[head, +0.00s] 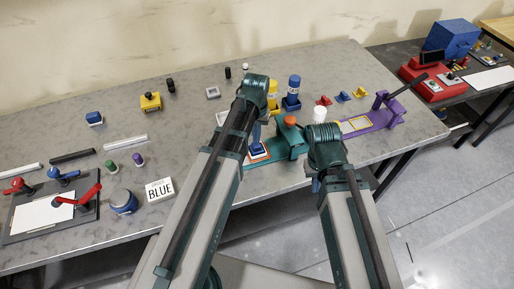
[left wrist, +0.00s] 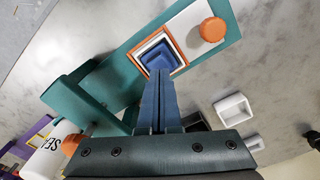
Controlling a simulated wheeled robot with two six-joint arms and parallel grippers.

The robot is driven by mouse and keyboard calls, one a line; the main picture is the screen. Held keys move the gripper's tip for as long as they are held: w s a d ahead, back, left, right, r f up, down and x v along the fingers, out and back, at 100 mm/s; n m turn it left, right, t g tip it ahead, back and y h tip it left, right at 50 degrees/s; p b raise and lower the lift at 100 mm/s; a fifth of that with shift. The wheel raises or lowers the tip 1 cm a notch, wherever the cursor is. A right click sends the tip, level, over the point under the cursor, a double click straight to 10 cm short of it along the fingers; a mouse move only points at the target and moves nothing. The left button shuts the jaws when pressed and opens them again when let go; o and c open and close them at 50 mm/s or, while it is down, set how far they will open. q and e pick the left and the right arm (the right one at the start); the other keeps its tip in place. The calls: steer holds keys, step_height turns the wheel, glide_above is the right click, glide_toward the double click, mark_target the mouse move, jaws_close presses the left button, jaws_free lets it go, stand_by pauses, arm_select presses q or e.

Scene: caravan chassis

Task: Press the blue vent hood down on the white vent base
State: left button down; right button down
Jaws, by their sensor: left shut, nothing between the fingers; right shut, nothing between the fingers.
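The blue vent hood (left wrist: 155,50) sits inside an orange square frame on a teal fixture (left wrist: 118,72) in the left wrist view. A pale rim, apparently the white vent base, shows around it; how deep the hood sits is unclear. My left gripper (left wrist: 158,74) is shut and empty, its blue fingertips pointing at the hood's near edge; I cannot tell whether they touch. In the head view the hood (head: 257,154) is partly hidden below my left gripper (head: 256,143). My right gripper (head: 316,185) is shut, mostly hidden behind its wrist at the table's front edge.
An orange knob (left wrist: 213,30) tops the teal fixture. A white cup (head: 319,114) and a purple fixture (head: 375,122) stand to the right. Blue and yellow bottles stand behind.

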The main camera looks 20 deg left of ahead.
arm_select(q)
steer(key=shift+f, duration=0.25)
steer(key=shift+f+b, duration=0.55)
steer(key=shift+b, duration=0.25)
steer(key=shift+f, duration=0.1)
stand_by(0.5)
step_height(320, 180, up, 9)
steer(key=p, duration=0.9)
stand_by(0.4)
steer(key=shift+d, duration=0.1)
